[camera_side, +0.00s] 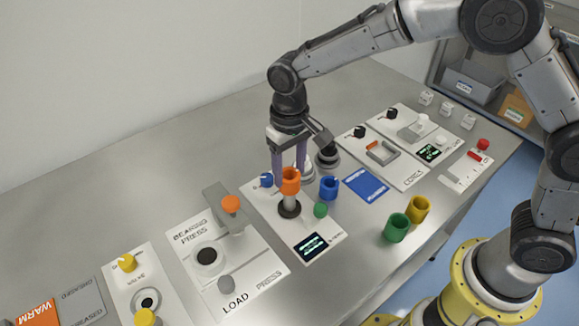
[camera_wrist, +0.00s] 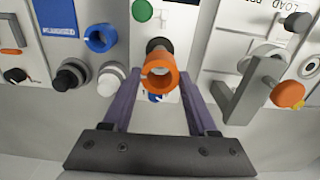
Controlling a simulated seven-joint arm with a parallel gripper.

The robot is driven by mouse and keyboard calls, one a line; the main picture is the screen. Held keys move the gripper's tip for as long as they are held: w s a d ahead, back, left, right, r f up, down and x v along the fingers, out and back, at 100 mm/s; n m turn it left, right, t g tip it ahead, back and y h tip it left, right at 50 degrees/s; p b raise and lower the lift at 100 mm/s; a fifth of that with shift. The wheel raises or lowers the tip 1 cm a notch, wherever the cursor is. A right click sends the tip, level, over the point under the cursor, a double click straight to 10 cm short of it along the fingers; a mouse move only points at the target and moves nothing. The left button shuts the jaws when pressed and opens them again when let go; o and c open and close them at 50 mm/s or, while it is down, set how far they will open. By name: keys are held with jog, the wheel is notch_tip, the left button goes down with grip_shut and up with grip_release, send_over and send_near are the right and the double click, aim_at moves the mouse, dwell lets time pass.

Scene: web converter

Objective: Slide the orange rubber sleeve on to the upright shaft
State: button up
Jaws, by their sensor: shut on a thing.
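The orange rubber sleeve (camera_side: 290,181) is upright between the purple fingertips of my gripper (camera_side: 289,173). In the wrist view the sleeve (camera_wrist: 160,64) shows its open end, and my gripper (camera_wrist: 161,80) has one finger on each side of it. The grey upright shaft (camera_side: 290,203) rises from a dark round base on a white panel, directly below the sleeve in the side view. The sleeve's lower edge is at the shaft's top. I cannot tell whether the shaft tip is inside the bore.
Blue (camera_side: 329,187), green (camera_side: 397,227) and yellow (camera_side: 418,209) sleeves stand to the right. A green knob (camera_side: 320,210) and a dark display (camera_side: 311,245) are near the shaft. The bearing press (camera_side: 228,209) with its orange knob stands left. Bare grey table lies behind.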

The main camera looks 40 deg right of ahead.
aim_at(289, 190)
jog(key=shift+f, duration=1.15)
jog(key=shift+f, duration=2.25)
jog(key=o, duration=1.3)
notch_tip(289, 190, up, 14)
jog(key=shift+f, duration=0.1)
